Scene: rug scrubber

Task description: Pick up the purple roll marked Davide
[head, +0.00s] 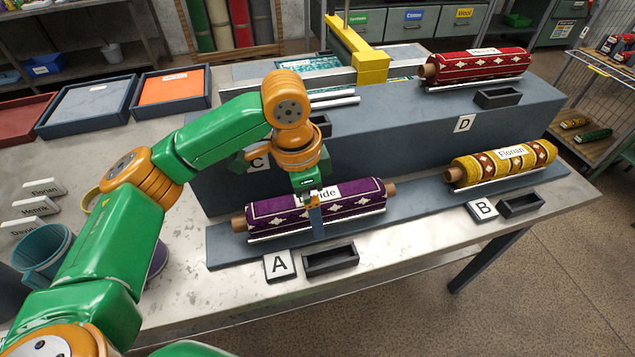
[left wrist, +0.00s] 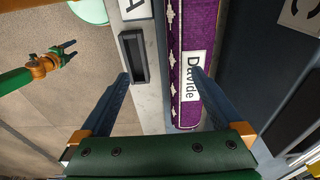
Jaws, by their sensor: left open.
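The purple roll marked Davide (head: 343,203) lies on a low grey shelf at station A, on a light cradle, with brown core ends showing. My left gripper (head: 314,205) is over its middle and hides part of its label. In the left wrist view the roll (left wrist: 190,30) runs away from me, right of centre. My left gripper (left wrist: 160,73) is open and empty there; its right finger overlaps the label and its left finger is beside the black tray. My right gripper (left wrist: 67,50) shows at the left of that view, with its fingers apart.
A yellow Florian roll (head: 510,163) lies at station B, and a red roll (head: 485,66) on the raised block at D. Small black trays (head: 331,260) stand in front. A teal cup (head: 42,250) and name plates (head: 42,189) are at the left.

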